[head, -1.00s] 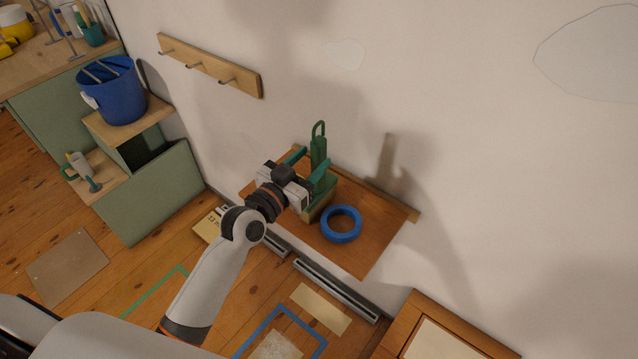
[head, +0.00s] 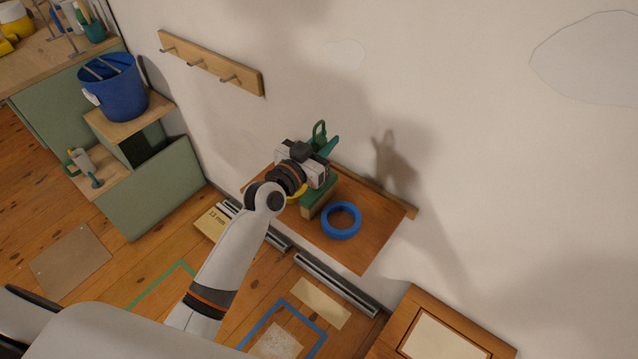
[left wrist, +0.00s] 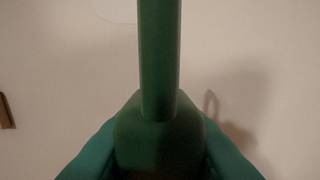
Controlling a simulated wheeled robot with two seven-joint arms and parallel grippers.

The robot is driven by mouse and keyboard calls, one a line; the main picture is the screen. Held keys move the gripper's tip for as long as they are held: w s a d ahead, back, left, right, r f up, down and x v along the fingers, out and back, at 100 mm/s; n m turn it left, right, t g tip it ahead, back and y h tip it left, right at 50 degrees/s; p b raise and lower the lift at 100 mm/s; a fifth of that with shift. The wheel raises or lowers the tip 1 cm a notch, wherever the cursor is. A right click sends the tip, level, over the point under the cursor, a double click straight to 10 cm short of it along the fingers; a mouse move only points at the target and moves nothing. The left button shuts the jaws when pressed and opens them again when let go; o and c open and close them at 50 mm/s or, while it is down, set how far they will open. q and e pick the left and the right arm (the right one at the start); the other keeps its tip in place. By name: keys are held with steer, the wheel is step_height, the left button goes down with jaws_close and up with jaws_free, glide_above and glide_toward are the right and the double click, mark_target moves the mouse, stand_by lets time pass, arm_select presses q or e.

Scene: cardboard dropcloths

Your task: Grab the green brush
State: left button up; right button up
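The green brush stands upright on the brown board by the wall. Its looped handle top (head: 319,129) rises above my left gripper, and its green block (head: 317,196) shows below. My left gripper (head: 325,146) is at the upright handle, its teal fingers on either side. In the left wrist view, the green handle (left wrist: 159,60) rises through the middle, and the fingers lie against both sides of its wider lower part with no clear gap, so they look shut on it. The gripper body hides the middle of the brush in the head view. My right gripper is out of view.
A blue tape ring (head: 341,220) lies on the brown board (head: 372,250) just right of the brush. Something yellow (head: 296,191) is partly hidden behind my wrist. The wall (head: 480,150) is close behind. A hook rail (head: 210,63) and blue bucket (head: 113,88) are to the left.

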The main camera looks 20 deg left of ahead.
arm_select(q)
jaws_close()
